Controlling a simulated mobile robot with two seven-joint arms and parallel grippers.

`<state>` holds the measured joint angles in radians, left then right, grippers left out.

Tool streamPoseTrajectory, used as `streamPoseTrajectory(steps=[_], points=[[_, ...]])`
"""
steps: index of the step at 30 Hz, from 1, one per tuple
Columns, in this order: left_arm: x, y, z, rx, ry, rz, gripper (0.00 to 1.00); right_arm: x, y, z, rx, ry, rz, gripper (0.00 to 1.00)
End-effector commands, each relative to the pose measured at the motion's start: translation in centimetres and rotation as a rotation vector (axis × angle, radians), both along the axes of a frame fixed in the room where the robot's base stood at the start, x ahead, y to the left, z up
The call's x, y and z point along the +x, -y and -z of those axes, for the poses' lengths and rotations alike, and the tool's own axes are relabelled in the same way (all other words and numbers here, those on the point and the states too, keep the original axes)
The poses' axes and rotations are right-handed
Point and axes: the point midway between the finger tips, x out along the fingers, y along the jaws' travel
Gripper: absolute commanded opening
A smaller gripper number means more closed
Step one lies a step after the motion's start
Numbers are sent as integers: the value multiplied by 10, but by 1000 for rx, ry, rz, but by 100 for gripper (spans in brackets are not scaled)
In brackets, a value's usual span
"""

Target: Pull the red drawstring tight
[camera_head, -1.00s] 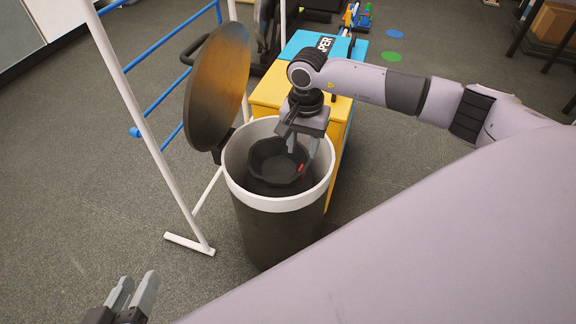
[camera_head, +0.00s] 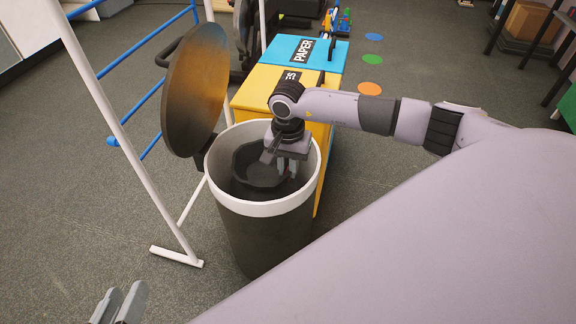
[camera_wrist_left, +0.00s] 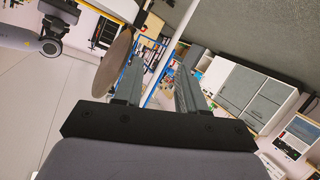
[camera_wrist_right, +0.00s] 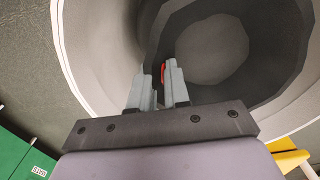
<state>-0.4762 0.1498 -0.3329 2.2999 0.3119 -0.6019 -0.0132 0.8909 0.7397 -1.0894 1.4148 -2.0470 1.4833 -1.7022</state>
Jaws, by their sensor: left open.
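The red drawstring (camera_wrist_right: 163,70) shows only as a small red piece at my right fingertips in the right wrist view; the rest is hidden. My right gripper (camera_head: 287,168) reaches down inside the bin, and its fingers are close together on the red piece. The dark faceted bag or liner (camera_head: 258,168) lies inside the round bin (camera_head: 266,209), which has a white rim and dark body. My left gripper (camera_head: 120,302) is open and empty at the lower left, far from the bin; its parted fingers also show in the left wrist view (camera_wrist_left: 158,75).
The bin's round dark lid (camera_head: 196,90) stands open at its left. A white-legged rack (camera_head: 125,150) with blue rails is left of it. Yellow (camera_head: 262,82) and blue (camera_head: 310,52) boxes stand behind.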

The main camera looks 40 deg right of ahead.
Motion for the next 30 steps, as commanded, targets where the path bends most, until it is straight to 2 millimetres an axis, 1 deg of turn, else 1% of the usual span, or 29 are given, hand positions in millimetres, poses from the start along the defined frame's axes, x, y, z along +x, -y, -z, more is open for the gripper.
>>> streamPoseTrajectory(steps=[5, 8, 13, 14, 16, 19, 23, 30], points=[[0, 0, 0, 0, 0, 0, 40, 0, 0, 0, 0, 0, 0, 0], [0, 0, -5, 3, 1, -1, 40, 0, 0, -8, 0, 1, 0, 0], [1, -5, -19, 40, 0, -11, 40, 1, 0, -38, 1, 2, 1, 0], [0, -8, -17, 51, -7, -18, 40, 1, 0, -43, 1, 2, 1, 0], [-4, -16, -7, 92, -31, -36, 40, 0, 0, -53, 0, 1, 0, 0], [-6, -22, -8, 130, -27, -46, 40, 0, 0, -63, 1, 2, 0, 0], [-7, -25, -8, 153, -23, -52, 40, 0, 0, -68, 1, 0, 0, 0], [-6, -25, -7, 155, -21, -51, 40, 0, 0, -67, 1, 0, 0, 0]])
